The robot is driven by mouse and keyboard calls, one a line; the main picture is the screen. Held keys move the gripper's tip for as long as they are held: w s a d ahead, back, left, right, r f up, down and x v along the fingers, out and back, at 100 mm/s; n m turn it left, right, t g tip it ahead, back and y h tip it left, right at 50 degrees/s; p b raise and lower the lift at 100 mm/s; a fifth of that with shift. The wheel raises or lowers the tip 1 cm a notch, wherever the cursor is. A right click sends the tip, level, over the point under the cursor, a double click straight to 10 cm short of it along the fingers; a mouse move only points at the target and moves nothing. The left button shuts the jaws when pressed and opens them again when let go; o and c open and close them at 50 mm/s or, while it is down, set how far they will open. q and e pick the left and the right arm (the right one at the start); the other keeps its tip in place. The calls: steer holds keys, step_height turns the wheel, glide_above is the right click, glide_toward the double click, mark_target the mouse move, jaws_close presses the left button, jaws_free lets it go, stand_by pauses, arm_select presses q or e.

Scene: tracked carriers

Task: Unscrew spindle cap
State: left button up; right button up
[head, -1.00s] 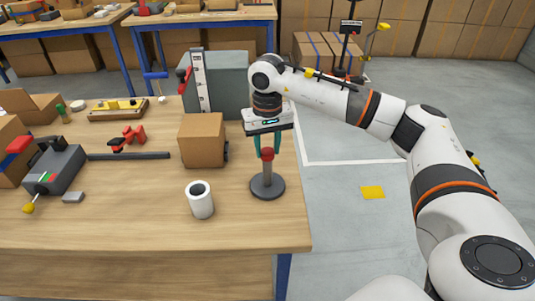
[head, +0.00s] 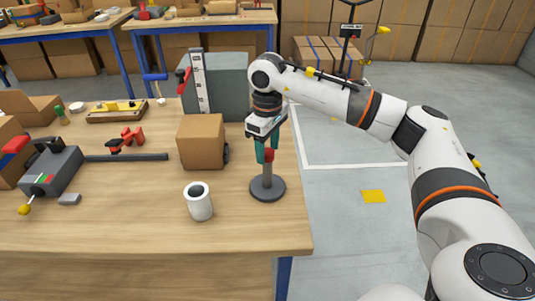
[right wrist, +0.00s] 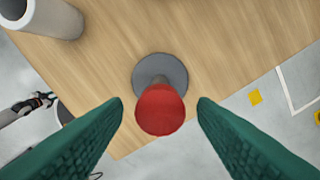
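The spindle's red cap (head: 269,156) sits on top of a grey post with a round dark base (head: 267,190), upright near the table's right edge. In the right wrist view the cap (right wrist: 160,110) lies between the two green fingers, with the base (right wrist: 160,68) behind it. My right gripper (head: 267,152) points down over the spindle. It is open, and a gap shows on each side of the cap in the right wrist view (right wrist: 160,103). My left gripper is not in view.
A white hollow cylinder (head: 199,203) stands left of the spindle. A cardboard box (head: 201,143) and a grey block with a scale (head: 222,85) stand behind. A grey device (head: 52,172) is at far left. The table's front is clear.

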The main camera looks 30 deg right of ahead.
steer(key=m, duration=0.2)
steer(key=shift+m, duration=0.4)
steer(key=m, duration=0.4)
steer(key=shift+m+p, duration=0.4)
steer(key=m, duration=0.3)
steer(key=m+p, duration=0.1)
steer(key=m, duration=0.8)
steer(key=m+p, duration=0.1)
steer(key=m, duration=0.2)
steer(key=shift+r, duration=0.1)
steer(key=m+p, duration=0.1)
steer(key=m, duration=0.5)
steer(key=shift+m, duration=0.4)
